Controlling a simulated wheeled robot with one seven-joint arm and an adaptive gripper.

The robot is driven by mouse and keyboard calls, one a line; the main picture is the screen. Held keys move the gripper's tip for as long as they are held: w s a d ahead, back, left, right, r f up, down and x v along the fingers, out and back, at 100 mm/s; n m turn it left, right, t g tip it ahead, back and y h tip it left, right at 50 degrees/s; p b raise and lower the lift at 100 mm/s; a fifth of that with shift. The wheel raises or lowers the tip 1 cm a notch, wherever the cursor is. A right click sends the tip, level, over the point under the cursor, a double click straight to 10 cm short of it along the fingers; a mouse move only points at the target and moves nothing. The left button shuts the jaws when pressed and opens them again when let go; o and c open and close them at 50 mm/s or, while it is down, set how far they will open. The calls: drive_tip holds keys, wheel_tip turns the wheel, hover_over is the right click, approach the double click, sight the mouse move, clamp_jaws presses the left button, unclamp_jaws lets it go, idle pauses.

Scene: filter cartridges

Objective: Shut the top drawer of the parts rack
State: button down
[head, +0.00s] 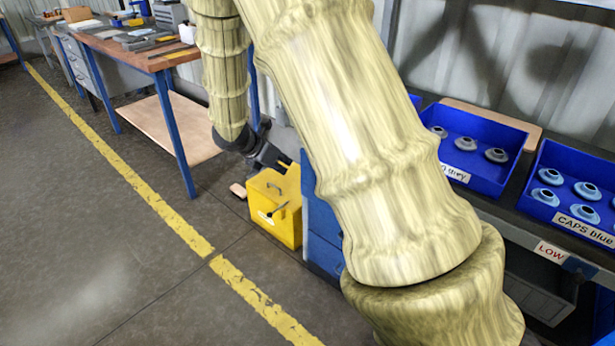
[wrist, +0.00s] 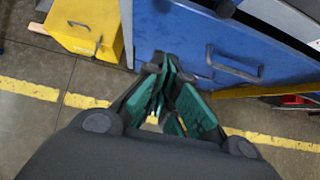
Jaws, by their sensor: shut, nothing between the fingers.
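The blue parts rack (head: 322,240) stands on the floor in the middle of the head view, mostly hidden behind my arm. In the wrist view a blue drawer front (wrist: 185,35) with a grey bar handle (wrist: 235,66) fills the upper right. I cannot tell which drawer this is or how far the top drawer stands out. My gripper (wrist: 168,68) is shut and empty, its teal finger pads together close in front of the blue face, left of the handle. Contact is not clear. In the head view my gripper (head: 272,157) is partly hidden above a yellow box.
The yellow box (head: 274,205) stands on the floor left of the rack. A workbench (head: 140,52) with blue legs is at the back left. Blue cap bins (head: 570,190) sit on a shelf at right. The floor at left, with its yellow line, is clear.

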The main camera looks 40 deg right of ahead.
drive_tip(key=shift+s+a+f+h+b, duration=0.15)
drive_tip(key=shift+h+b, duration=0.25)
drive_tip(key=shift+b, duration=0.25)
drive_tip(key=d+r+b+x, duration=0.2)
drive_tip(key=x, duration=1)
drive_tip(key=shift+w+d+f, duration=0.2)
drive_tip(key=shift+w+d, duration=0.05)
